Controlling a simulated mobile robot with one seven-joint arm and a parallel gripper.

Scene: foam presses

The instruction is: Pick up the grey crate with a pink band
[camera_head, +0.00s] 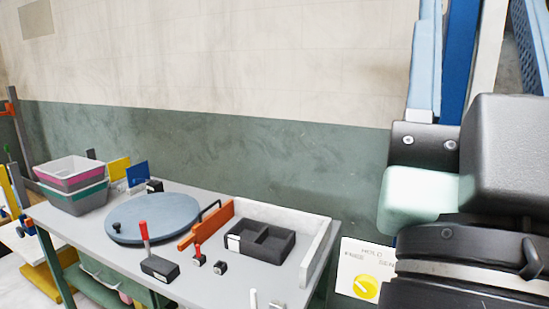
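The grey crate with a pink band (70,184) is at the far left of the camera_head view, on the left end of the table. It is stacked on another grey crate with a teal band (78,203). The inside of the upper crate looks empty, though it is small in view. I do not see my gripper's fingers in this view.
The grey table (205,259) also holds a round blue-grey disc (153,219), a red-handled lever (146,243), an orange bar (206,222) and a black divided tray (260,243). Large dark machinery fills the right side.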

